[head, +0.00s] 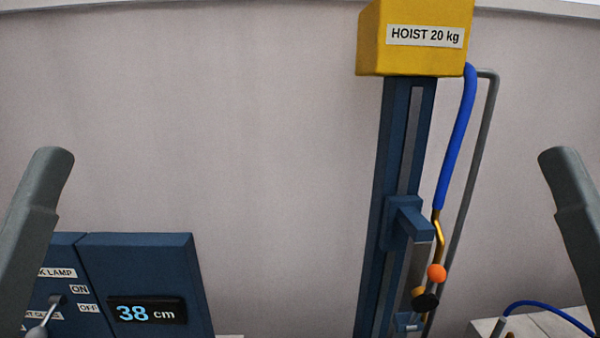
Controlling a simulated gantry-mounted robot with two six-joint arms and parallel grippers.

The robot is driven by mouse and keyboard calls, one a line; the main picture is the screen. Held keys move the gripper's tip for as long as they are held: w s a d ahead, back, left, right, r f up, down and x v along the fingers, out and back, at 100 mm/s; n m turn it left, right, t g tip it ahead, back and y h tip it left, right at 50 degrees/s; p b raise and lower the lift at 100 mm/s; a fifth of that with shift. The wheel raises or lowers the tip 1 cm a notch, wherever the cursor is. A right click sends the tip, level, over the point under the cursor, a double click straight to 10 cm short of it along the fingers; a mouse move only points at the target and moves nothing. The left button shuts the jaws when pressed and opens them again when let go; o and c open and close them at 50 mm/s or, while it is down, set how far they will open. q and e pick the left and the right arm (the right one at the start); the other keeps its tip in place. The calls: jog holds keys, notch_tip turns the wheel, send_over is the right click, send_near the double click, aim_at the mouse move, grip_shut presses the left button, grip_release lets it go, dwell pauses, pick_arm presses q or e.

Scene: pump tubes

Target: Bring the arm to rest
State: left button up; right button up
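Only grey links of my two arms show, my left one (34,225) at the left edge and my right one (574,195) at the right edge. Both stand tilted in front of the wall and touch nothing that I can see. Neither gripper is in the picture, so I cannot see their fingers or whether they hold anything.
A dark blue hoist column (398,150) carries a yellow "HOIST 20 kg" box (415,57). A blue hose (457,140), orange ball (437,272) and black knob (425,301) are beside it.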

pick_arm(q)
notch_tip(320, 180, up, 18)
jog(key=p, duration=1.4)
pick_arm(e)
notch_tip(320, 180, up, 18)
pick_arm(q)
jog(key=shift+f, duration=0.1)
pick_arm(e)
jog(key=shift+f, duration=0.1)
